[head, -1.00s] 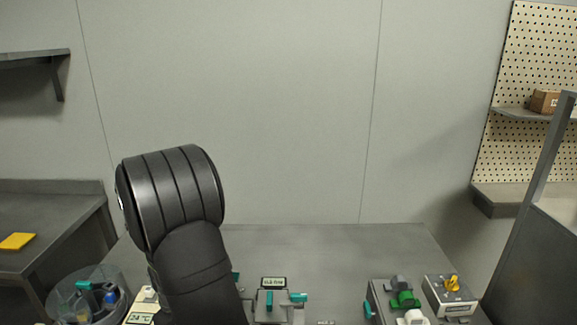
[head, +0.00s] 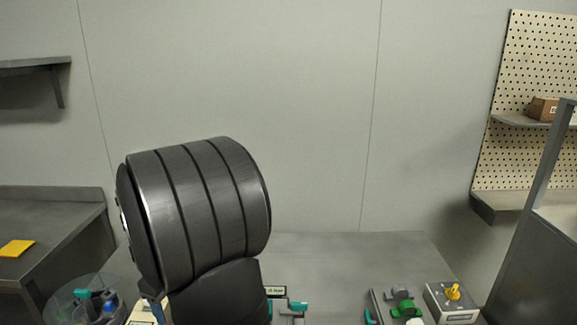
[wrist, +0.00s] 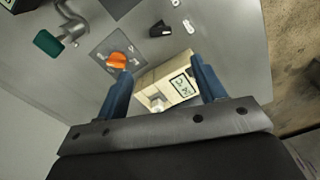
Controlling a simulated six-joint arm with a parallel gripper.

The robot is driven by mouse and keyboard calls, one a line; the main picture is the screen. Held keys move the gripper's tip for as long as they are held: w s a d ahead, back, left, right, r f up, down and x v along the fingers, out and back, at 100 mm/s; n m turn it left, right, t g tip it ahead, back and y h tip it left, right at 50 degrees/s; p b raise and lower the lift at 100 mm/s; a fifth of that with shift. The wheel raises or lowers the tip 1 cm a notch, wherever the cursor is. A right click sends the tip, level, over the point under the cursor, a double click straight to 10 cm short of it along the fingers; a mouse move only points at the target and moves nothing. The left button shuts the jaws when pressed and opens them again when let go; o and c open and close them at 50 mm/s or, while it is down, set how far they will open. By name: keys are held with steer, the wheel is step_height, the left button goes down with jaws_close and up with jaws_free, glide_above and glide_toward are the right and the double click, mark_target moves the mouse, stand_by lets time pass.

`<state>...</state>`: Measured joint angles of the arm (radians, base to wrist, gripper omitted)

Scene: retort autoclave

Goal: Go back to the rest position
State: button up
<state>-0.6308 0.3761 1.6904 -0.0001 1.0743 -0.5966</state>
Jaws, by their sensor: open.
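My gripper (wrist: 160,95) shows in the wrist view with two blue fingers set wide apart, open and with nothing gripped. Beyond the fingers, a cream box with a small display (wrist: 168,82) stands on the grey table; I cannot tell its exact distance from the fingertips. An orange knob (wrist: 117,60) on a grey plate lies left of the box. In the head view, my dark arm fills the lower left and the gripper itself is out of sight. The cream box (head: 143,313) shows only partly beside my arm.
A clear round bin (head: 85,297) with several items stands at the lower left. A device with teal handles (head: 290,306), a green-knobbed unit (head: 404,307) and a yellow-knobbed box (head: 452,302) stand along the table. The table's back (head: 340,250) is clear.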

steer(key=shift+w+a+f+m, duration=0.1)
steer(key=shift+f+m, duration=1.15)
steer(key=shift+f, duration=0.55)
steer(key=shift+w+a+f+m, duration=0.15)
steer(key=shift+f+m, duration=1.05)
steer(key=shift+f, duration=0.6)
steer(key=shift+w+f+m, duration=0.1)
steer(key=shift+f+m, duration=1.15)
steer(key=shift+f, duration=0.55)
